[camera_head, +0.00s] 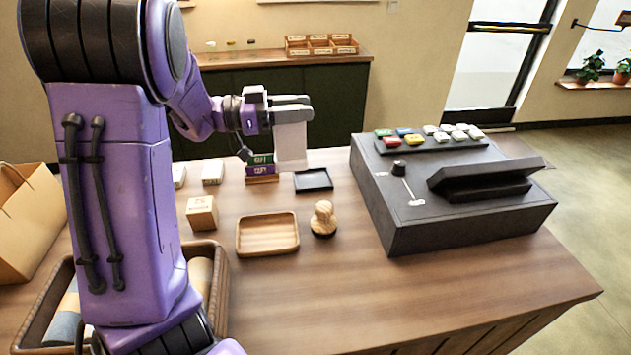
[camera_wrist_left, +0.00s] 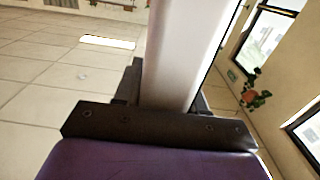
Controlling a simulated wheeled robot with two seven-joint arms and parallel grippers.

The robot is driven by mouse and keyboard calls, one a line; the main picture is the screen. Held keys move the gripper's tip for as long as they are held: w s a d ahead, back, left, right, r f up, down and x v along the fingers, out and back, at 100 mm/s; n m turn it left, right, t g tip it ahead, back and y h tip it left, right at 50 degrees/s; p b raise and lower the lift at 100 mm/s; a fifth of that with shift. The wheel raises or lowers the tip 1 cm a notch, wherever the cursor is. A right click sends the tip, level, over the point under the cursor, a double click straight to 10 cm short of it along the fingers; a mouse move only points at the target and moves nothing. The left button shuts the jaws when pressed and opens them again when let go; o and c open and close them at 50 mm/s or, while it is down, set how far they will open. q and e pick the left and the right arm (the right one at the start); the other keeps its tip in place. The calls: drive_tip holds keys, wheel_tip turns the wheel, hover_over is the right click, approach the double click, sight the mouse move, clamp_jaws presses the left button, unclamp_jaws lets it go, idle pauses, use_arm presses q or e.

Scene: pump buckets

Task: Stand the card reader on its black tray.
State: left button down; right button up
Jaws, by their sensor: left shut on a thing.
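The card reader (camera_head: 291,147) is a pale grey-white upright block. My left gripper (camera_head: 298,106) is shut on its upper end, and the reader hangs down from the fingers. In the left wrist view the reader (camera_wrist_left: 182,50) fills the space between the dark fingers. The small black tray (camera_head: 313,181) lies flat and empty on the wooden counter. The reader's lower end shows just at the left of the tray's far edge; how high it is above the counter I cannot tell. My right gripper is not in view.
A holder with green and purple boxes (camera_head: 262,170) stands close left of the tray. A wooden stamp (camera_head: 323,219) and a wooden dish (camera_head: 267,234) are in front. A large black register (camera_head: 450,200) stands to the right. The front right counter is clear.

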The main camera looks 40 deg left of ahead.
use_arm(q)
drive_tip(key=f, duration=0.1)
drive_tip(key=f+b, duration=0.1)
drive_tip(key=shift+w+f+b, duration=0.2)
drive_tip(key=shift+f+b, duration=0.1)
drive_tip(key=shift+f, duration=0.05)
drive_tip(key=shift+w+f, duration=0.1)
drive_tip(key=shift+w, duration=0.05)
drive_tip(key=shift+w+a+f+p, duration=0.1)
drive_tip(key=shift+w+a+p, duration=0.15)
drive_tip(key=shift+w, duration=0.25)
drive_tip(key=w+a+f+p, duration=0.4)
drive_tip(key=w+a+f, duration=0.1)
drive_tip(key=w+f, duration=0.6)
drive_tip(key=shift+w+f+p, duration=0.25)
drive_tip(key=shift+f+p, duration=0.1)
drive_tip(key=shift+f, duration=0.45)
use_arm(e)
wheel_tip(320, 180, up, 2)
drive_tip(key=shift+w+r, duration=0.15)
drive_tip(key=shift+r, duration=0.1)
use_arm(q)
drive_tip(key=shift+f, duration=0.1)
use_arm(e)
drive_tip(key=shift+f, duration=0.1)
use_arm(q)
drive_tip(key=c, duration=0.6)
unclamp_jaws()
drive_tip(key=shift+f, duration=0.1)
drive_tip(key=shift+c, duration=0.2)
